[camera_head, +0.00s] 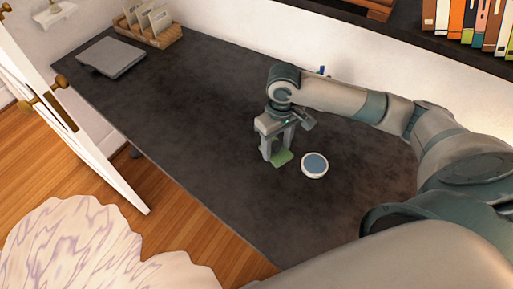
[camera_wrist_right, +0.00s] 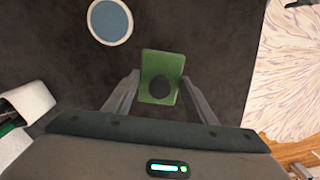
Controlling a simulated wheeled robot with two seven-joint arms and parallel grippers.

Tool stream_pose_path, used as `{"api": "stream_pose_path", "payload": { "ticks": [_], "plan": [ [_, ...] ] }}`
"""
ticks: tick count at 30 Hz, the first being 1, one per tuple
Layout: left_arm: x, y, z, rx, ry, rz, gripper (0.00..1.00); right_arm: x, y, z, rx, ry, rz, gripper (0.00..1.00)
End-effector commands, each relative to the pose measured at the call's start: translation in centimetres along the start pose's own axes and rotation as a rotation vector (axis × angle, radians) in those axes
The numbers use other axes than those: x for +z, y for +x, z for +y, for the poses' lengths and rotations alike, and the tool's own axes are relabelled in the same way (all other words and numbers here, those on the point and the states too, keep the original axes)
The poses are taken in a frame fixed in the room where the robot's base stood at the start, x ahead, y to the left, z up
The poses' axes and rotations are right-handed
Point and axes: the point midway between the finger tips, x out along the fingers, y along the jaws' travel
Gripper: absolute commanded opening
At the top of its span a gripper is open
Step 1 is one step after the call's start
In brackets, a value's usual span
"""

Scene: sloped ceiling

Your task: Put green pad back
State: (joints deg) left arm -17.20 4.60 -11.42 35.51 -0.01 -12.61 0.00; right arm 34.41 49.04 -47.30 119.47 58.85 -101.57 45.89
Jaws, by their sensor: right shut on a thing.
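The green pad (camera_head: 283,159) is a small flat rectangle, low over the dark table at the fingertips of my right gripper (camera_head: 277,150). The right wrist view shows the pad (camera_wrist_right: 155,62) between the two fingers of the right gripper (camera_wrist_right: 161,78), with a dark round patch on it. The right gripper is shut on the pad and points down. I cannot tell whether the pad touches the table. A round white disc with a blue-grey top (camera_head: 315,164) lies just right of the pad and apart from it; it also shows in the wrist view (camera_wrist_right: 110,21). My left gripper is out of view.
The dark table (camera_head: 190,110) is largely clear to the left of the gripper. A grey closed laptop-like slab (camera_head: 111,57) and a wooden holder with cards (camera_head: 150,31) stand at the far left end. Books (camera_head: 470,25) line a shelf at upper right. A white swirled surface (camera_head: 90,245) is at lower left.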

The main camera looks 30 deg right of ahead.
Motion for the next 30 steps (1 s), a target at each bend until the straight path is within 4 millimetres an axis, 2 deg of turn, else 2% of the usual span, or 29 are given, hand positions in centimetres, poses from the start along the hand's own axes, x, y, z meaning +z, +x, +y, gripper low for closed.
{"api": "stream_pose_path", "payload": {
  "ticks": [6,12,18,30],
  "plan": [
    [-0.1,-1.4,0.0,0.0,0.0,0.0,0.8,-4.1,2.2,-1.1,0.0,0.001,-0.002,0.3],
    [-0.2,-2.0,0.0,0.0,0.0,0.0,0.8,-6.7,4.0,-1.7,0.0,0.001,-0.002,0.3],
    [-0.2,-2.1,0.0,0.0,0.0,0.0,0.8,-7.6,4.7,-1.9,0.001,0.0,-0.001,0.3],
    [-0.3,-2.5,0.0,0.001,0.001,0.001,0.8,-7.5,5.3,-1.9,0.001,0.0,-0.003,0.3]
  ]
}}
